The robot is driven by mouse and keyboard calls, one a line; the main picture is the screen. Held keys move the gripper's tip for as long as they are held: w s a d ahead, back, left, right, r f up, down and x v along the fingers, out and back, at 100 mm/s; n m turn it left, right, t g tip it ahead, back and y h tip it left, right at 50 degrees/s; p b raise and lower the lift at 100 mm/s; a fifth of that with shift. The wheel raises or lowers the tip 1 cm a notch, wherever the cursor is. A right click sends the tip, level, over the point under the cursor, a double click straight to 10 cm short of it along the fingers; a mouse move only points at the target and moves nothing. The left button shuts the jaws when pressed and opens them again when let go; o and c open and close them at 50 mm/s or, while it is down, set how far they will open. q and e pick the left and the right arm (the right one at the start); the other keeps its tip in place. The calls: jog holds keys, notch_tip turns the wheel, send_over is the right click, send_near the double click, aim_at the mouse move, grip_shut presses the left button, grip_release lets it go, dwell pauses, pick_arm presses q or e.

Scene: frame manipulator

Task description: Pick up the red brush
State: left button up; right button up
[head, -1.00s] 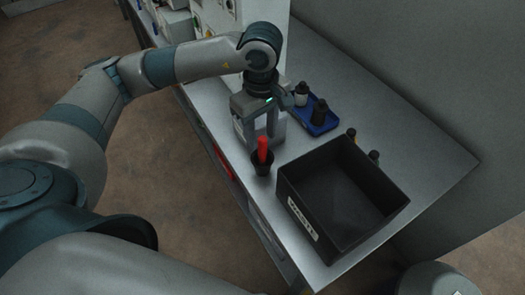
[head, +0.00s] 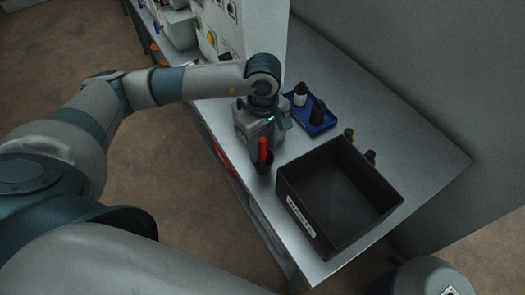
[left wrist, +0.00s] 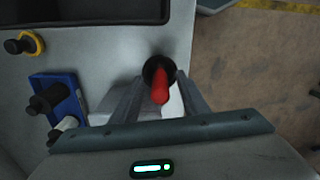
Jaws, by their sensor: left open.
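The red brush (head: 263,148) stands handle-up in a small black cup (head: 267,167) near the table's edge, left of the black bin. In the left wrist view, the red handle (left wrist: 160,90) points toward the camera and the dark cup (left wrist: 153,67) shows behind it. My left gripper (head: 261,150) is above the cup at the handle. In the left wrist view, the left gripper's fingers (left wrist: 158,98) are apart, with the handle between them; I cannot tell whether either touches it. The brush's lower end is hidden in the cup. My right gripper is not in view.
A black open bin (head: 303,228) with a white label stands right of the cup. A blue tray (head: 323,126) holds dark and white bottles behind the gripper. Small bottles (head: 370,157) stand behind the bin. A tall white panel (head: 258,30) rises at the back.

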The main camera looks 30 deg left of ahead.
pick_arm(q)
grip_shut()
jog(key=shift+r, duration=0.1)
dwell(0.3)
jog(key=shift+r+b, duration=0.4)
jog(key=shift+r, duration=0.1)
notch_tip(320, 180, up, 7)
jog(key=b, duration=0.3)
jog(key=shift+w+r, duration=0.1)
jog(key=shift+r, duration=0.85)
